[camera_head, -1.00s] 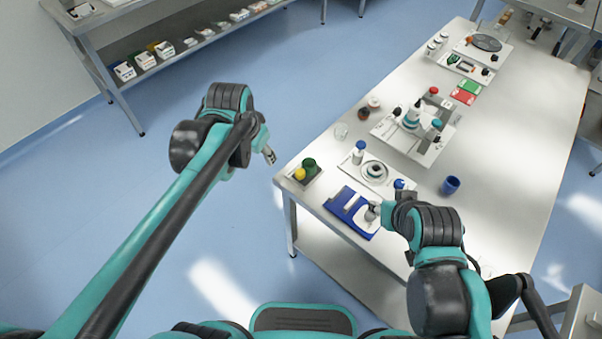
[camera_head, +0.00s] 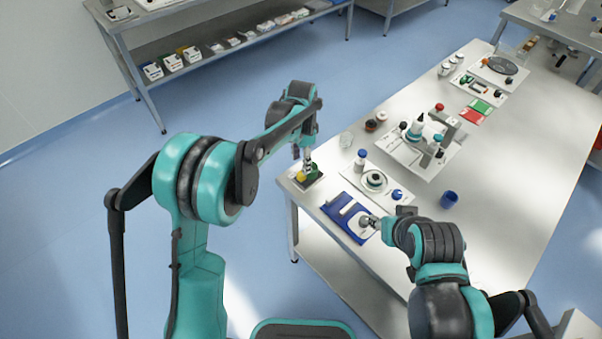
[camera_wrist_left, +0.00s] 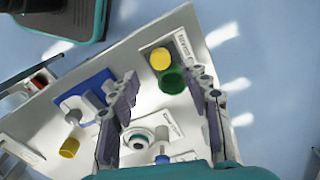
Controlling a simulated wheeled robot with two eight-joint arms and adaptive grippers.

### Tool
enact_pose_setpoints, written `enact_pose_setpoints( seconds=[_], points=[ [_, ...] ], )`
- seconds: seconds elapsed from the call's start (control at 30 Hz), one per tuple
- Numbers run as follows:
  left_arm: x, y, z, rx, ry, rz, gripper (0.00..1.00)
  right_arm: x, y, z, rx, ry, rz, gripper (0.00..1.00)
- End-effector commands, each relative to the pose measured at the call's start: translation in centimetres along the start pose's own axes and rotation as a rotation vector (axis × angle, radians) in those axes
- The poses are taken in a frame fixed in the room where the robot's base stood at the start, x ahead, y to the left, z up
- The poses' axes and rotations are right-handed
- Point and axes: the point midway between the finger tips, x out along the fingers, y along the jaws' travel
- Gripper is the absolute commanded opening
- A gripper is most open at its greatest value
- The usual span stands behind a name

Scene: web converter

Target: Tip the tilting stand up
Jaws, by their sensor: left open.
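I cannot tell for sure which piece is the tilting stand. A blue holder (camera_head: 335,208) with pale parts lies at the table's near edge; it also shows in the left wrist view (camera_wrist_left: 73,91). My left gripper (camera_head: 308,163) is open and empty, directly above a dark tray (camera_head: 314,183) with a yellow and a green cylinder. In the left wrist view, the green cylinder (camera_wrist_left: 172,80) shows between the fingers. My right gripper (camera_head: 373,223) is at the blue holder, by a pale rounded piece (camera_head: 364,221); its jaws are too small to judge.
A white plate (camera_head: 355,178) with a ring and a white bottle stands beside the dark tray. Behind it is a larger white board (camera_head: 398,150) with bottles. A blue cup (camera_head: 448,200) stands to the right.

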Motion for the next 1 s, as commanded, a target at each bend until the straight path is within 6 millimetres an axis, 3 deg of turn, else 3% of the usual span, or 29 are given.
enact_pose_setpoints(
  seconds=[0.1,0.3,0.7,0.87,0.9,1.0],
  points=[
    [2.4,0.0,0.0,-0.001,0.0,0.0,0.47,0.8,0.0,0.6,0.0,0.0,0.0,0.4],
    [5.1,0.0,0.0,-0.002,0.001,-0.001,0.47,1.5,0.0,1.1,0.0,0.0,0.0,0.4],
    [5.9,0.0,0.0,-0.002,0.001,-0.001,0.47,1.6,0.0,1.2,0.0,0.0,0.0,0.4],
    [5.9,0.0,0.0,-0.002,0.001,-0.001,0.05,1.6,0.0,1.2,0.0,0.0,0.0,0.4],
    [5.9,0.0,0.0,-0.002,0.001,-0.001,0.0,1.6,0.0,1.2,0.0,0.0,0.0,0.4],
    [5.9,0.0,0.0,-0.002,0.001,-0.001,0.0,1.6,0.0,1.2,0.0,0.0,0.0,0.4]
  ],
)
